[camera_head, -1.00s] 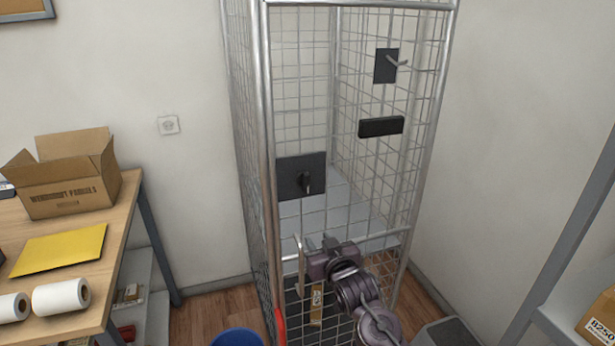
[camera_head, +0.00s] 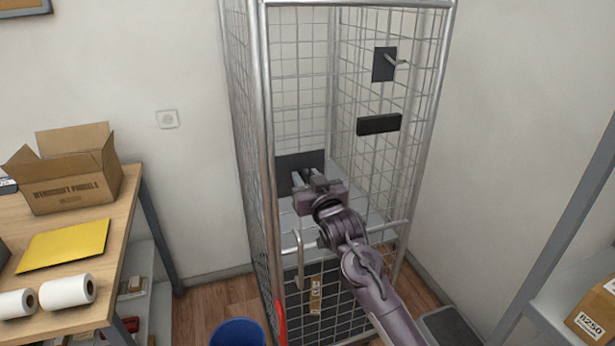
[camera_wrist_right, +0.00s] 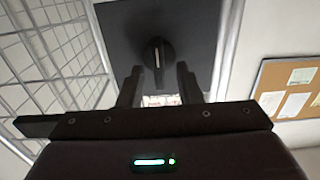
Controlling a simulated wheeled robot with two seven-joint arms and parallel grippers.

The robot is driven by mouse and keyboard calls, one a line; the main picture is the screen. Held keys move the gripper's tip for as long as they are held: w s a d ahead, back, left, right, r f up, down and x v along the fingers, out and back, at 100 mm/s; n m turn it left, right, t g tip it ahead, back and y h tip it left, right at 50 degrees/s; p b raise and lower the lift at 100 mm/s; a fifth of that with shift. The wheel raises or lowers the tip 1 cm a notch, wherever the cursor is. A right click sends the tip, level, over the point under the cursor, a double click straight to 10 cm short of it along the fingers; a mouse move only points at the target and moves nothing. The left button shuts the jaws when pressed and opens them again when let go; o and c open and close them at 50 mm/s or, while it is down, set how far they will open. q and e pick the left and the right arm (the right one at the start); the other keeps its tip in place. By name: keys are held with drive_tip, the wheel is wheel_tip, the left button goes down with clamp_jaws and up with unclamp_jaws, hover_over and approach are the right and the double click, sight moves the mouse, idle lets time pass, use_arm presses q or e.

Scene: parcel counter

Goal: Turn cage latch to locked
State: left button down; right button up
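The cage (camera_head: 262,130) is a tall wire-mesh enclosure with metal posts. Its latch plate (camera_head: 290,163) is a dark square on the front, partly hidden by my right gripper in the head view. In the right wrist view the plate (camera_wrist_right: 203,25) carries a black latch knob (camera_wrist_right: 157,53), its narrow grip pointing roughly up and down. My right gripper (camera_head: 309,178) is in front of the plate. Its fingers (camera_wrist_right: 157,80) are open, on either side of and short of the knob, with nothing between them. My left gripper does not show.
A vertical metal handle (camera_head: 299,258) sits low on the cage front. A dark plate with a lever (camera_head: 384,65) and a black box (camera_head: 379,124) are on the right mesh. A table with an open carton (camera_head: 68,193) stands left; a blue bin (camera_head: 238,332) is on the floor.

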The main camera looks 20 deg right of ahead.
clamp_jaws()
drive_tip(key=shift+n, duration=0.4)
drive_tip(key=n, duration=0.3)
drive_tip(key=shift+a+p, duration=0.15)
drive_tip(key=shift+p, duration=0.15)
drive_tip(key=n, duration=0.4)
drive_tip(key=shift+a+f, duration=0.1)
drive_tip(key=shift+a, duration=0.1)
drive_tip(key=n, duration=0.3)
drive_tip(key=n+b, duration=0.1)
drive_tip(key=n, duration=0.3)
drive_tip(key=f+n, duration=0.1)
drive_tip(key=n, duration=0.3)
drive_tip(key=shift+a, duration=0.25)
drive_tip(key=shift+f, duration=0.1)
